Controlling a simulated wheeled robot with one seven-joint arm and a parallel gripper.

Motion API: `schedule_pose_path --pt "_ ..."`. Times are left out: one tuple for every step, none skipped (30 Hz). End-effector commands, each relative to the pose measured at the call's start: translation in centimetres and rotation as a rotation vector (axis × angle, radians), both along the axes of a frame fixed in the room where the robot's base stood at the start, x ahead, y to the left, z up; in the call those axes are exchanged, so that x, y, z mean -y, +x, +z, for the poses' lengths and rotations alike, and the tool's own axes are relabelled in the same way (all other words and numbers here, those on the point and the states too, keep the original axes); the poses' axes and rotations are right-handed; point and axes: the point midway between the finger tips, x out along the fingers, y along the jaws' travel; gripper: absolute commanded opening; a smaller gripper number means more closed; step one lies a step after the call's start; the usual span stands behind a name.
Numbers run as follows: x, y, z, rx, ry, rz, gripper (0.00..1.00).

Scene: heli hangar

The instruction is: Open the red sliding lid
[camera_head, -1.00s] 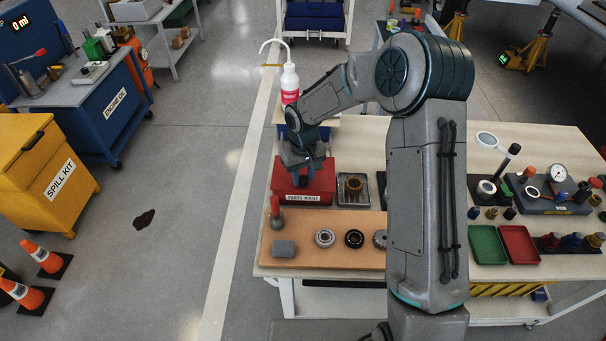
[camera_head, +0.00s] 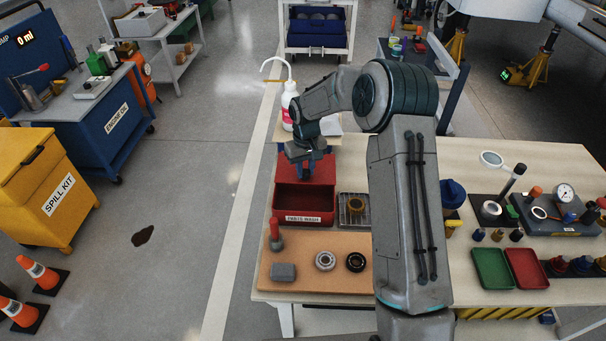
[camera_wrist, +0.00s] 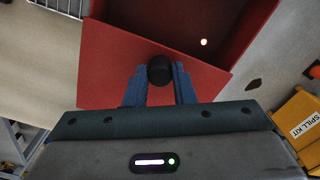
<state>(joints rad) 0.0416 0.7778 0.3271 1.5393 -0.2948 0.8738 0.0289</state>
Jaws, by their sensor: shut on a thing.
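The red parts wash box (camera_head: 304,207) stands on the workbench with its front part uncovered, so its dark inside shows. Its red sliding lid (camera_head: 322,172) sits over the back, pushed away from the front. In the wrist view the lid (camera_wrist: 112,68) fills the middle, with the open red box (camera_wrist: 188,22) beyond it. My gripper (camera_wrist: 159,82) is shut on the lid's black round knob (camera_wrist: 159,69), one blue finger on each side. In the head view my gripper (camera_head: 306,172) is over the lid, partly hidden by my wrist.
A white wash bottle (camera_head: 289,105) stands behind the box. A metal tray (camera_head: 353,208) with a brass part is close on the right. A brown mat (camera_head: 315,265) with bearings and a red-handled tool (camera_head: 275,235) lies in front.

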Motion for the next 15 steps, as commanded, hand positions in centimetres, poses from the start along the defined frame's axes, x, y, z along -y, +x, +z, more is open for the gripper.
schedule_pose_path --pt "-0.10 0.02 0.01 0.000 0.002 0.002 0.00" --pt "-0.06 0.02 0.02 0.000 0.002 0.002 0.00" --pt "-0.01 0.02 0.02 0.000 0.003 0.000 0.00" --pt "-0.02 0.02 0.02 0.000 0.003 0.000 0.00" --pt "-0.03 0.01 0.02 0.000 0.003 0.000 0.00" --pt "0.07 0.02 0.02 0.000 0.003 -0.001 0.00" --pt "0.10 0.02 0.02 0.000 0.003 -0.001 0.00" --pt "0.11 0.02 0.03 0.000 0.004 -0.002 0.28" --pt "0.13 0.02 0.03 0.000 0.004 -0.002 0.40" --pt "0.15 0.02 0.03 0.000 0.003 -0.002 0.45" --pt "0.16 0.02 0.02 0.000 0.003 -0.003 0.45" --pt "0.19 0.02 0.02 0.000 0.003 -0.003 0.45" --pt "0.20 0.02 0.02 0.000 0.003 -0.003 0.45" --pt "0.22 0.02 0.02 0.000 0.003 -0.004 0.45" --pt "0.22 0.02 0.01 0.000 0.003 -0.004 0.45"
